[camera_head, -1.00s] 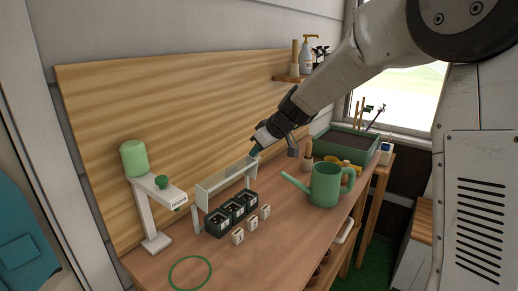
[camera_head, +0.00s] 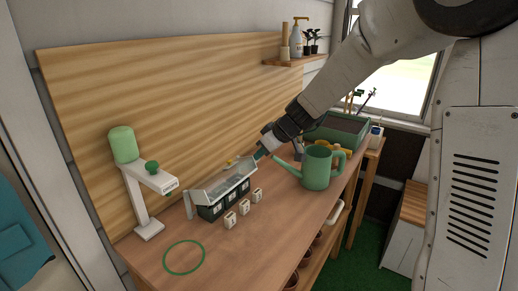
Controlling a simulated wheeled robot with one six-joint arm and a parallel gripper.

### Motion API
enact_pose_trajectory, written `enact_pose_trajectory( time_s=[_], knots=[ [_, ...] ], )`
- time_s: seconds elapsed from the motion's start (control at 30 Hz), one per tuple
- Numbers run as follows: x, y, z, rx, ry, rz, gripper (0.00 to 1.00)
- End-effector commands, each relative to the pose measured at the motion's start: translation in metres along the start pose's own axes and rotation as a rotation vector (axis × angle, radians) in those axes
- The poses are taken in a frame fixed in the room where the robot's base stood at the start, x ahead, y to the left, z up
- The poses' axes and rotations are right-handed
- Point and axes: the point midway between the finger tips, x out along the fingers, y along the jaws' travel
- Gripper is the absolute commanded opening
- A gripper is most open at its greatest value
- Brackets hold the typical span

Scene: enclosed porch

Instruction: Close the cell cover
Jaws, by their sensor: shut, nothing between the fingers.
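The cell cover (camera_head: 222,189) is a pale, see-through panel in a light frame on the bench. It slants over the row of dark cells (camera_head: 210,212), whose labelled front faces show below its front edge. Whether it touches the cells I cannot tell. My gripper (camera_head: 258,155) is shut and empty, its teal fingertips close to the cover's far right end. Whether they touch the cover is too small to tell.
A green watering can (camera_head: 317,168) stands just right of my gripper. Small white labelled blocks (camera_head: 244,207) stand in front of the cells. A white stand with a green bottle (camera_head: 124,145) is at left. A green ring (camera_head: 184,257) marks clear bench in front.

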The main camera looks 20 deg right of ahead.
Motion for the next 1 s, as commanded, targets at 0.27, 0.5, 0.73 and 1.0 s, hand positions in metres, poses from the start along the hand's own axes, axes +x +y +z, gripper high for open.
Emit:
enact_pose_trajectory(
  time_s=[0.27,0.5,0.73,1.0],
  knots=[
    [0.002,0.0,0.004,0.0,0.001,0.001,0.0],
    [0.003,0.0,0.005,0.0,0.0,0.001,0.0],
    [0.002,0.0,0.005,0.0,0.0,0.001,0.0],
    [-0.022,0.0,-0.011,-0.005,0.004,0.001,0.0]
  ],
)
